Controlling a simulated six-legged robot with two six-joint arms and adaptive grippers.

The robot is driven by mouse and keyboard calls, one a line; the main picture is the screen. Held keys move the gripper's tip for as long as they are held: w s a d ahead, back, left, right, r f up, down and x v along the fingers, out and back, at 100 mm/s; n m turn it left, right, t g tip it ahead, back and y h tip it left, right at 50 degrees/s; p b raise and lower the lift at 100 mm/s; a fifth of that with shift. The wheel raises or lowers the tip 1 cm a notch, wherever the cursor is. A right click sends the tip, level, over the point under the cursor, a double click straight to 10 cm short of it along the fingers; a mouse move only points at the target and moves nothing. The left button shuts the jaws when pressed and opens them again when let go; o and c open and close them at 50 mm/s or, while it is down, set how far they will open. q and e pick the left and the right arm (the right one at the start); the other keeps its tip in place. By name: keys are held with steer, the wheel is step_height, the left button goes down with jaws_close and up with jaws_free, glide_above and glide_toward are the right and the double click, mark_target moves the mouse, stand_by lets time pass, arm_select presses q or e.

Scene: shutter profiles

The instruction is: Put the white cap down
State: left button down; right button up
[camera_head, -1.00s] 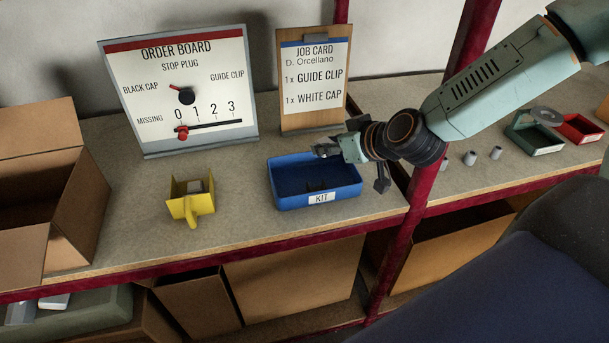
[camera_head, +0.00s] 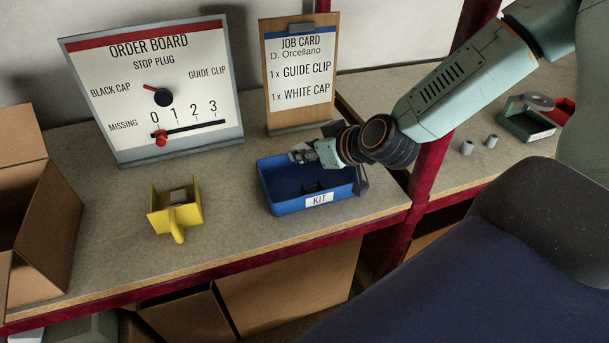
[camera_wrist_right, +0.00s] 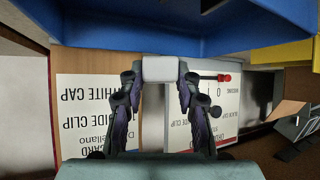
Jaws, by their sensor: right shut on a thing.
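My right gripper (camera_head: 306,152) reaches in from the right and is at the back part of the blue KIT bin (camera_head: 288,206). In the right wrist view my right gripper (camera_wrist_right: 160,80) is shut on the white cap (camera_wrist_right: 160,69), a pale block-like piece between its fingertips. The bin's blue wall (camera_wrist_right: 180,45) fills much of the top of that view, close to the cap. I cannot tell the cap's exact height over the bin floor. Dark shapes show inside the bin. My left gripper is not in view.
The order board (camera_head: 155,90) and the job card (camera_head: 300,70) stand behind the bin. A yellow holder (camera_head: 160,222) with a grey piece is to the left. A cardboard box (camera_head: 50,230) is at far left. Grey pieces (camera_head: 467,148) and a green tray (camera_head: 525,125) lie right of a red post (camera_head: 428,170).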

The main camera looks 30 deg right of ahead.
mark_target(307, 178)
steer(key=shift+w+d+f, duration=0.1)
steer(key=shift+f, duration=0.55)
steer(key=shift+d+f+b, duration=0.2)
steer(key=shift+f+b, duration=0.1)
steer(key=shift+f, duration=0.3)
steer(key=shift+a+f+b, duration=0.25)
steer(key=shift+f+b, duration=0.8)
steer(key=shift+f, duration=0.3)
steer(key=shift+w+d, duration=0.1)
steer(key=shift+d, duration=0.05)
steer(key=shift+s, duration=0.25)
